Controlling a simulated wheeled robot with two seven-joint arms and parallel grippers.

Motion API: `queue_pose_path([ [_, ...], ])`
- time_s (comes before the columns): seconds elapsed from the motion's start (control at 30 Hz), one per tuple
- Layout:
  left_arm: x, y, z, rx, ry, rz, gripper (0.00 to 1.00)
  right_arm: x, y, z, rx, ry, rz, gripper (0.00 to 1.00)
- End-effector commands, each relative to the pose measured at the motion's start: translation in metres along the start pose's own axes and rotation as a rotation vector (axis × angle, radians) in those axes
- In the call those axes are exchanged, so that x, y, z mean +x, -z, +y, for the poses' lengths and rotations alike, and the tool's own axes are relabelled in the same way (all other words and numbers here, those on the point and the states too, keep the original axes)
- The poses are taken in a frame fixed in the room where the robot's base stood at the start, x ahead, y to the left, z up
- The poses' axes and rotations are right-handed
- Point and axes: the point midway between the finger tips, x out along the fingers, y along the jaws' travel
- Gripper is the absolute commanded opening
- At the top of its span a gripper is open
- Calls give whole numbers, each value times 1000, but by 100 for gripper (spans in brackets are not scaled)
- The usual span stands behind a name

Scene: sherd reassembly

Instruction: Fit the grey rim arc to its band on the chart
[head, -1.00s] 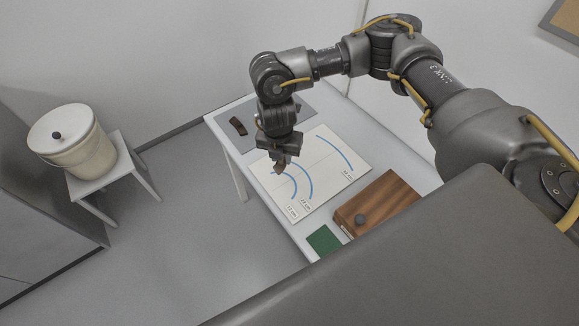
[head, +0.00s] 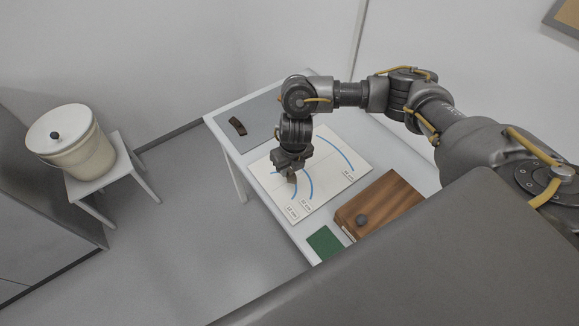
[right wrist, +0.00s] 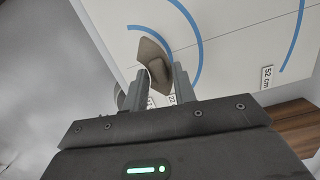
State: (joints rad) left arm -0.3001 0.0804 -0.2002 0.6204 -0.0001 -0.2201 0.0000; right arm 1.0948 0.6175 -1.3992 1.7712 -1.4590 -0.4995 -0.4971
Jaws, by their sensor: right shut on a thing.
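The grey rim arc, a small curved grey-brown sherd (right wrist: 152,62), sits between the fingertips of my right gripper (right wrist: 160,85). In the head view the right gripper (head: 291,170) points down over the chart, and only a small part of the sherd (head: 292,179) shows below it. The white chart (head: 330,175) carries several blue arc bands with size labels. In the right wrist view the sherd lies over the chart (right wrist: 235,40), close to the inner side of a blue band (right wrist: 197,38). Whether it touches the chart I cannot tell. My left gripper is out of view.
A dark brown sherd (head: 238,126) lies on a grey mat (head: 262,116) at the table's far left. A lidded white bucket (head: 82,150) stands on a stool, off the table.

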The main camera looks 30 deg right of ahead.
Motion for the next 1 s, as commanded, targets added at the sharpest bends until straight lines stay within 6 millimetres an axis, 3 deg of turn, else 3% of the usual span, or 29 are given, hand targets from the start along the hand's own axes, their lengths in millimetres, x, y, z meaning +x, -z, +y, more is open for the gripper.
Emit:
queue_pose_path([
  [0.37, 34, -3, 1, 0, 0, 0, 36, 34, 4, 0, 0, 0, 0, 4],
  [1.0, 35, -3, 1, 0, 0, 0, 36, 38, 5, 0, 8, 0, 0, 4],
])
